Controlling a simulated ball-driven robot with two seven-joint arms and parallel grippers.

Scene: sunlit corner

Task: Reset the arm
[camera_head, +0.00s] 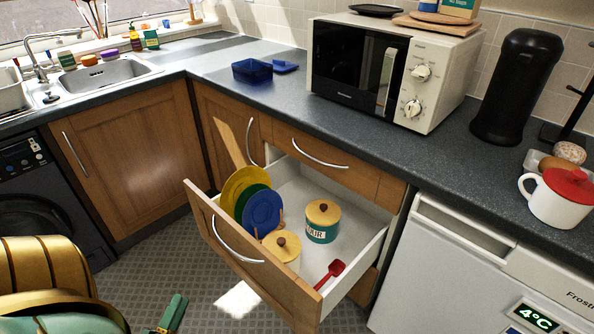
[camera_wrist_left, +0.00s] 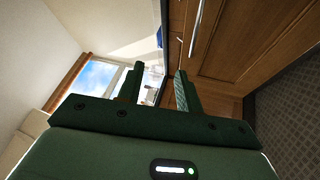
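My left arm (camera_head: 45,280), gold and green, comes in at the bottom left of the head view. My left gripper (camera_head: 172,314) shows there as a green finger low over the tiled floor, left of the open drawer (camera_head: 232,262) and apart from it. In the left wrist view the two green fingers of the left gripper (camera_wrist_left: 157,88) stand apart with nothing between them. That view is tilted and shows wooden cabinet fronts and a window beyond the fingers. My right gripper is in neither view.
The pulled-out drawer holds coloured plates (camera_head: 262,212), two canisters (camera_head: 322,222) and a red scoop (camera_head: 330,273). The worktop carries a microwave (camera_head: 385,70), a blue container (camera_head: 252,71) and a black cylinder (camera_head: 517,85). Floor (camera_head: 150,262) is free left of the drawer.

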